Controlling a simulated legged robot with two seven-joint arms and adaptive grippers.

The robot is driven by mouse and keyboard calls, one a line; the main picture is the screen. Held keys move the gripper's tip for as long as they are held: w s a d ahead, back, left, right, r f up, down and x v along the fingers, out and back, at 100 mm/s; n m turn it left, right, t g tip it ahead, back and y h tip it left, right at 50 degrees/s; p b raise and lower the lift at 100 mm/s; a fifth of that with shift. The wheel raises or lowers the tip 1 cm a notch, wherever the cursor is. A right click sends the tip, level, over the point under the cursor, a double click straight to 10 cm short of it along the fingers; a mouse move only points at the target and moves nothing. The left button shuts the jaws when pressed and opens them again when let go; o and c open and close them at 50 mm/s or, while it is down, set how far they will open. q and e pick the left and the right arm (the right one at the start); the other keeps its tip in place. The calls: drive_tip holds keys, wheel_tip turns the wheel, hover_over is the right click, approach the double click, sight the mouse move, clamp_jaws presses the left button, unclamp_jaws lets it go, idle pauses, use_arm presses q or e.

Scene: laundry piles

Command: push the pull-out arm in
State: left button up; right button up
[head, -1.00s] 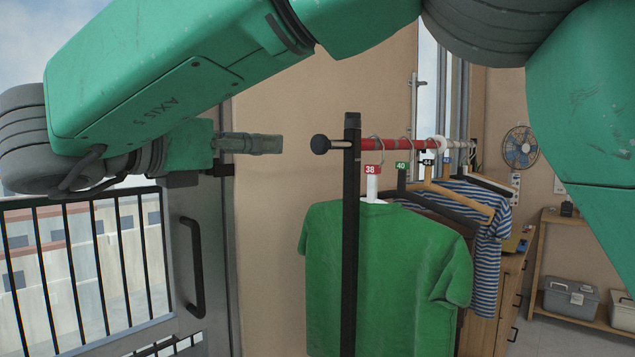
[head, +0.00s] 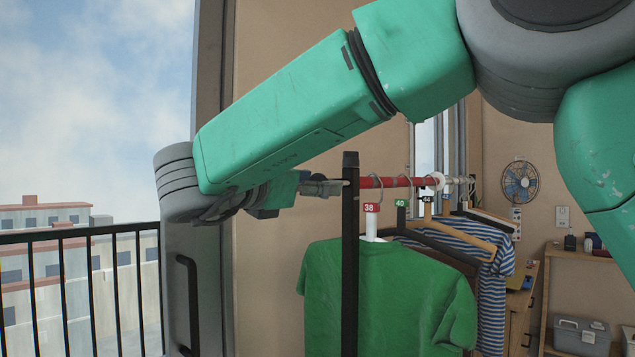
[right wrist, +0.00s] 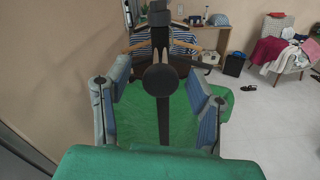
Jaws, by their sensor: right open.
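The pull-out arm (head: 392,182) is a red and white bar that runs back from a black upright post (head: 350,260). Its round black end cap (right wrist: 160,80) shows in the right wrist view. In the head view my gripper hides the cap. My right gripper (head: 325,187) is open at the near end of the bar, left of the post. In the right wrist view its two fingers (right wrist: 160,112) stand apart on either side of the cap, with nothing gripped. Whether they touch it I cannot tell. My left gripper is in neither view.
A green shirt (head: 400,290) and a striped shirt (head: 495,265) hang from the bar on numbered hangers. A railing (head: 80,235) and a door handle (head: 188,300) are on the left. Shelves (head: 570,256) and a fan (head: 520,182) are behind.

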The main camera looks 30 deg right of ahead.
drive_tip(key=shift+w+d, duration=0.15)
drive_tip(key=shift+d, duration=0.25)
clamp_jaws()
drive_tip(key=b+x, duration=0.2)
drive_tip(key=shift+f+b, duration=0.2)
drive_tip(key=shift+b, duration=0.15)
drive_tip(key=shift+w+d+r, duration=0.1)
drive_tip(key=shift+d+r, duration=0.05)
drive_tip(key=shift+d, duration=0.3)
drive_tip(key=shift+r, duration=0.1)
unclamp_jaws()
drive_tip(key=shift+a, duration=0.15)
